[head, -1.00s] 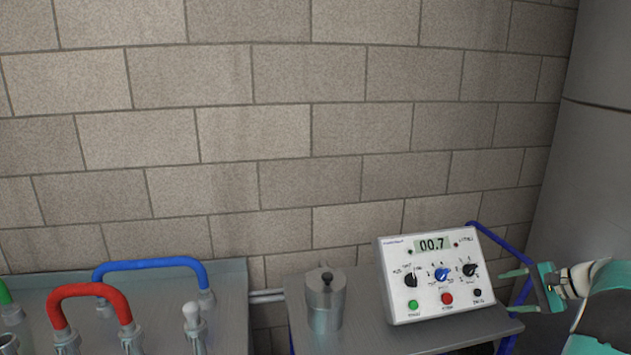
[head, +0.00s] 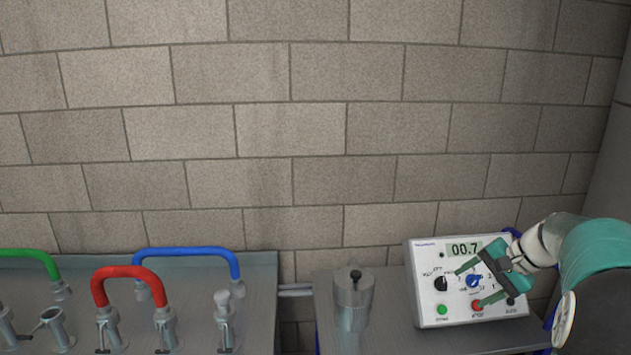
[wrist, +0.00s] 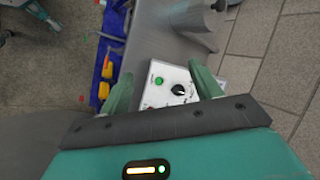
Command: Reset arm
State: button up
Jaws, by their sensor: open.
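My gripper (head: 468,284) is open and empty, with its green fingers spread. In the head view it overlaps the right part of the white control box (head: 428,300), hiding part of its dials and buttons. The box display reads 00.7. In the wrist view my gripper (wrist: 162,92) shows both fingers apart, with the control box (wrist: 165,95), a green button and a black knob between them. I cannot tell how far the fingers are from the panel.
A lidded metal canister (head: 353,300) stands left of the box on a grey cart top (head: 390,335). Further left, a metal bench (head: 258,300) carries red (head: 125,272), blue (head: 190,253) and green (head: 30,254) hoses on metal fittings. A block wall (head: 300,130) stands behind.

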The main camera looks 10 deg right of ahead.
jog(key=s+a+r+n+g+h, duration=0.1)
jog(key=s+a+r+n, duration=0.15)
jog(key=a, duration=0.75)
jog(key=s+a+r+n+g+h, duration=0.1)
jog(key=s+a+n+h, duration=0.2)
jog(key=a, duration=0.7)
jog(key=s+a+f+n+t, duration=0.2)
jog(key=s+a+n, duration=0.4)
jog(key=s+a, duration=0.4)
jog(key=s+f, duration=0.1)
jog(key=s, duration=0.2)
jog(key=shift+s+a+h, duration=0.3)
jog(key=shift+a+h, duration=0.1)
jog(key=shift+n, duration=0.25)
